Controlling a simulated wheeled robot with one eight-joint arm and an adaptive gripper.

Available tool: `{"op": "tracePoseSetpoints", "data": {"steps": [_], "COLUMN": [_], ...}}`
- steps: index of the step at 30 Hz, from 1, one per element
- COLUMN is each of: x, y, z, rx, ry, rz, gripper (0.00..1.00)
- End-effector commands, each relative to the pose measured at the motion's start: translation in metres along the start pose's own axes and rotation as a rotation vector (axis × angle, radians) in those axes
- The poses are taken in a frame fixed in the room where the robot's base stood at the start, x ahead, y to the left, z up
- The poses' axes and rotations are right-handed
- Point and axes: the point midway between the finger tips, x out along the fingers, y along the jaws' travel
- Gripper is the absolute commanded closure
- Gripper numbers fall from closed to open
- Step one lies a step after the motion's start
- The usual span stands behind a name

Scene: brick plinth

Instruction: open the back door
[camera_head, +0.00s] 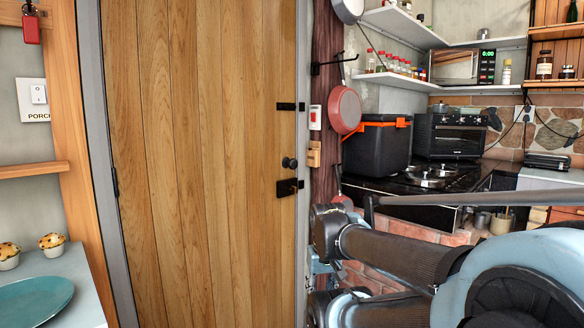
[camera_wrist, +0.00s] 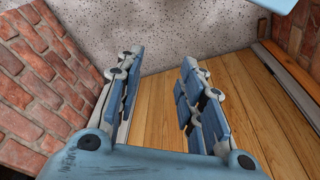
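The back door (camera_head: 190,160) is a tall plank door of light wood in a grey frame, and it looks shut in the head view. On its right side are a round dark knob (camera_head: 289,163), a black latch plate (camera_head: 287,187) below it and a black fitting (camera_head: 287,106) above. My gripper (camera_wrist: 160,62) shows in the wrist view with its two blue fingers apart and nothing between them. Wooden planks, probably the door, lie behind and right of the fingers. The knob and latch are not visible in the wrist view. My arm covers the head view's lower right.
A brick counter with a black cooler (camera_head: 376,146) stands right of the door; a red pan (camera_head: 344,110) hangs by the frame. Left is a shelf with a teal plate (camera_head: 36,302) and muffins. Brickwork (camera_wrist: 45,80) is close left of my gripper; speckled floor (camera_wrist: 180,30) lies beyond.

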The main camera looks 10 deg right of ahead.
Motion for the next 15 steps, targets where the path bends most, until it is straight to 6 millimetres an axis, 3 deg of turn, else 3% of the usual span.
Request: {"op": "tracePoseSetpoints", "data": {"steps": [1, 3, 7, 11, 15], "x": [-0.004, -0.008, -0.015, -0.029, -0.048], "y": [-0.001, -0.003, -0.014, -0.033, -0.05], "z": [0.003, 0.004, -0.016, -0.052, -0.101], "rx": [-0.001, -0.004, -0.025, -0.066, -0.115], "ry": [0.007, 0.016, 0.037, 0.089, 0.18], "rz": [-0.002, -0.016, -0.082, -0.196, -0.325], "gripper": [0.49, 0.38, 0.38, 0.38, 0.38]}}
